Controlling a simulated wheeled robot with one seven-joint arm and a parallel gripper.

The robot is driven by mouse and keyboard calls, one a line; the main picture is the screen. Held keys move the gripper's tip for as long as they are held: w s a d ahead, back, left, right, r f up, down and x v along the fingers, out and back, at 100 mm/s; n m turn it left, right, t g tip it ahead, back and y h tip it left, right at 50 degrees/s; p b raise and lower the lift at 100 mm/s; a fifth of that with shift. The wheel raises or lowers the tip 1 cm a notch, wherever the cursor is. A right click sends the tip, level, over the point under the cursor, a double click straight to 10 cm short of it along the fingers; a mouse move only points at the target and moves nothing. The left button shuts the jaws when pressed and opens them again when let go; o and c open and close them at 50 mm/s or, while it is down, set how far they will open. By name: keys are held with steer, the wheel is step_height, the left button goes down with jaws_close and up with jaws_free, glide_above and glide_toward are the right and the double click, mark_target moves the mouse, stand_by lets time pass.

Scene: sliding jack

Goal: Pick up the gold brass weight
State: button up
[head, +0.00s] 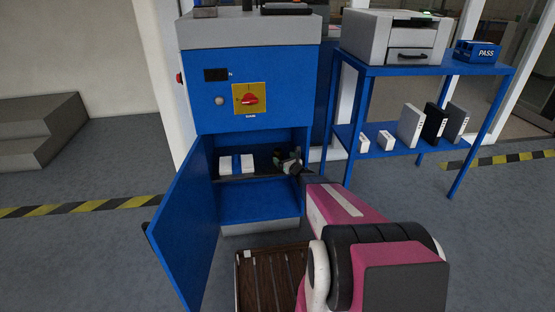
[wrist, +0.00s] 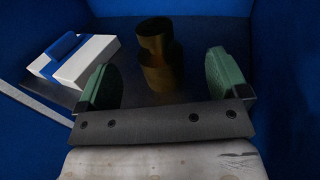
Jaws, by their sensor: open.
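The gold brass weight (wrist: 160,65) stands upright on the dark shelf inside the blue cabinet, in the wrist view. It has a narrower top over a wider body. My gripper (wrist: 163,83) is open, with its green finger pads to the left and right of the weight, nearer to the camera. No contact between pads and weight shows. In the head view my gripper (head: 289,160) reaches into the right part of the cabinet opening, and the weight cannot be made out there.
A white box with a blue band (wrist: 74,58) lies left of the weight, also in the head view (head: 237,164). The blue cabinet's door (head: 187,225) hangs open on the left. Cabinet walls are close around my gripper. A blue table (head: 420,70) stands to the right.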

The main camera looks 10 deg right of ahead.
mark_target(279, 155)
steer(key=x, duration=0.3)
steer(key=f+x, duration=0.1)
steer(key=x, duration=0.1)
steer(key=shift+w+a, duration=0.45)
steer(key=shift+w, duration=0.2)
steer(key=c, duration=1.5)
steer(key=shift+r, duration=0.15)
steer(key=shift+c, duration=1)
steer(key=shift+s+r, duration=0.1)
